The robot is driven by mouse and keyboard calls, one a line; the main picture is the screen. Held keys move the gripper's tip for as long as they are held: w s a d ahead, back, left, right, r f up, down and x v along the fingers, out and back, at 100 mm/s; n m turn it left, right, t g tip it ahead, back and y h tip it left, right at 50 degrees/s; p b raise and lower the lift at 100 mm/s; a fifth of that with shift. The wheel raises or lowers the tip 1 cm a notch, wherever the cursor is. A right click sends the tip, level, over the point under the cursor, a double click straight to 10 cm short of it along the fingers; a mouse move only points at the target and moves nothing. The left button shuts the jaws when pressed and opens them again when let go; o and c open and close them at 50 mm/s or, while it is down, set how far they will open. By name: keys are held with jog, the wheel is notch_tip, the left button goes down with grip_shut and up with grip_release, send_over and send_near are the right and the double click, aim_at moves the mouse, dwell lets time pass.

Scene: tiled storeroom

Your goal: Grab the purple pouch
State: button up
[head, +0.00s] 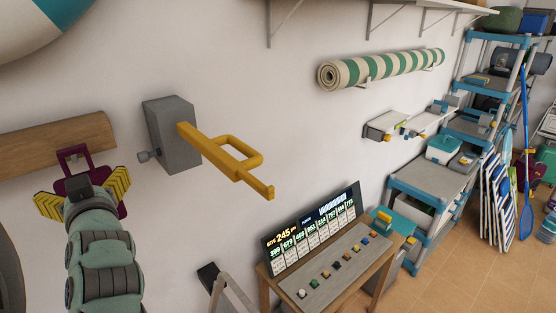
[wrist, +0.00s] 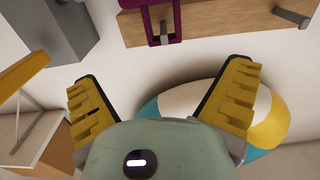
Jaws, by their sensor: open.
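The purple pouch (head: 75,184) hangs by its loop handle at the wooden rail on the left wall in the head view. My gripper (head: 84,192) is in front of it and covers much of its body. The yellow fingers are spread apart to its left and right. In the wrist view the pouch (wrist: 160,14) shows only in part at the top edge, with its handle near a grey peg. My gripper (wrist: 163,76) is open there, with nothing between its fingers and the pouch beyond the fingertips.
A grey wall block (head: 172,135) with a yellow handle (head: 235,160) juts out right of the pouch. A wooden rail (wrist: 215,22) with another peg runs behind the pouch. A striped round thing (wrist: 185,103) lies behind the right finger. A display table (head: 335,265) stands farther right.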

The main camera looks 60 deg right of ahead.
aim_at(76, 162)
jog(key=b+x, duration=0.8)
jog(key=b, duration=0.5)
jog(key=shift+w+f+b, duration=0.2)
jog(key=shift+b, duration=0.1)
jog(key=shift+r, duration=0.1)
jog(key=shift+w+r, duration=0.1)
jog(key=shift+w+p, duration=0.3)
jog(key=shift+p, duration=0.1)
jog(key=p+x, duration=0.2)
jog(key=shift+w, duration=0.3)
jog(key=shift+x, duration=0.95)
jog(key=shift+d, duration=0.1)
jog(key=shift+c, duration=0.2)
